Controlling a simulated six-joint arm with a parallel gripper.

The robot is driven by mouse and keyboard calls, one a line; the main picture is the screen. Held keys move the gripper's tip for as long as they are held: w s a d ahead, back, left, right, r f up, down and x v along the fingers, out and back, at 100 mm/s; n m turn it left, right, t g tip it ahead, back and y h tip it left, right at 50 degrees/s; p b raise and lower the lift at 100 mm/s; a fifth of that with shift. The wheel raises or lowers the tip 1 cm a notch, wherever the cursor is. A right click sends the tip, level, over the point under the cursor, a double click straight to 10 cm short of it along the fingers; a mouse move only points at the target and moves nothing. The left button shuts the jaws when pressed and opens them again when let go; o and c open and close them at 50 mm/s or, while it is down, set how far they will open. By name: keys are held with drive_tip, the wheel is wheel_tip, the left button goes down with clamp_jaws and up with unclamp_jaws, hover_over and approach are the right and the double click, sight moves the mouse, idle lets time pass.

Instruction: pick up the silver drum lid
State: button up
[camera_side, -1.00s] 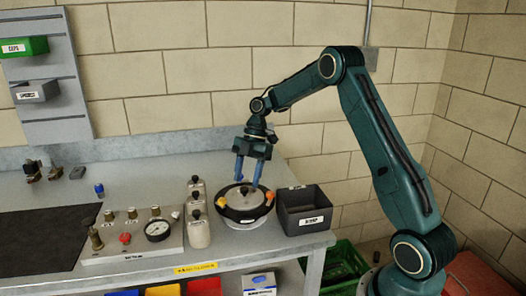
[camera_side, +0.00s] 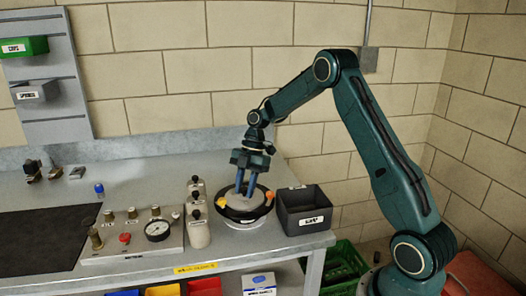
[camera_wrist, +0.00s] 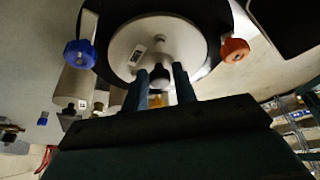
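The silver drum lid (camera_side: 243,203) is a round grey disc lying in the black ring of the drum (camera_side: 247,219) near the bench's right end. In the wrist view the lid (camera_wrist: 183,38) shows a small label and a knob (camera_wrist: 159,76) at its middle. My gripper (camera_side: 246,193) points down over the lid, its blue fingers drawn close together. In the wrist view the fingers (camera_wrist: 161,82) stand on both sides of the knob and appear to touch it. The fingers hide part of the knob. The lid shows no clear lift from the drum.
Coloured clamp knobs, one blue (camera_wrist: 79,53) and one orange (camera_wrist: 235,49), sit on the drum's rim. A dark bin (camera_side: 304,210) stands close on the right. White bottles (camera_side: 198,229) and a gauge panel (camera_side: 133,240) stand on the left.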

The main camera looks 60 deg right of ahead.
sight(245, 187)
clamp_jaws()
wheel_tip(245, 187, up, 10)
idle(0.9)
idle(0.5)
